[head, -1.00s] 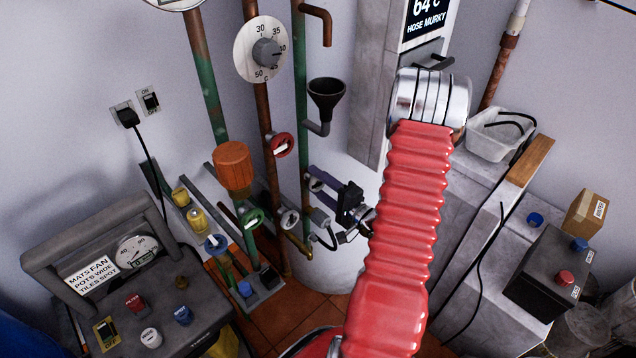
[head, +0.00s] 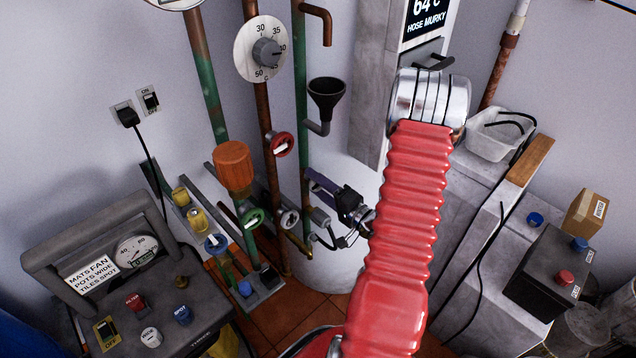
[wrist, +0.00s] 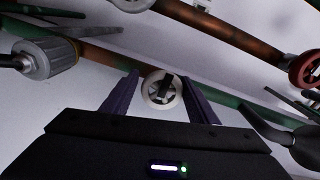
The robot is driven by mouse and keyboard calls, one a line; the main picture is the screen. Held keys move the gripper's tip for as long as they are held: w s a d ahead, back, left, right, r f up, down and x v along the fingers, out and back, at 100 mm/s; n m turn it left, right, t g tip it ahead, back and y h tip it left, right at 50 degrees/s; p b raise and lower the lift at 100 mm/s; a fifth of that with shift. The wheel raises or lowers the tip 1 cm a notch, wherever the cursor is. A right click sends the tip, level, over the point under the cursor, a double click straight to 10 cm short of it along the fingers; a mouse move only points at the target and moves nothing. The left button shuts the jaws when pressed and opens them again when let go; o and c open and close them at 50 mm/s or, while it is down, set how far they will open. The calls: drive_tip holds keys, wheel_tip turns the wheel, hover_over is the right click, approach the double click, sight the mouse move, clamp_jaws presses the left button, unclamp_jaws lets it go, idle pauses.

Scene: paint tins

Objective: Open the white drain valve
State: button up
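The white drain valve (wrist: 162,89) is a small round handwheel with dark gaps and a dark bar across its face. In the wrist view it sits between the two purple fingers of my gripper (wrist: 161,74), in front of a green and rusty pipe. The fingers are apart, one on each side of the wheel. A small gap shows on the left; I cannot tell whether the right finger touches. In the head view my gripper (head: 313,181) is at the green pipe below the funnel and hides most of this wheel.
A red handwheel (head: 281,145) and a grey-white one (head: 289,219) are on the rusty pipe to the left. A black funnel (head: 326,97) is above my gripper. A grey fitting (wrist: 45,56) lies left in the wrist view. A green handwheel (head: 251,218) stands farther left.

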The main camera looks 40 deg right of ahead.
drive_tip(key=shift+o, duration=0.3)
drive_tip(key=shift+d+r, duration=0.1)
drive_tip(key=s, duration=1.3)
drive_tip(key=shift+s+d, duration=0.15)
drive_tip(key=shift+s, duration=0.25)
idle(0.3)
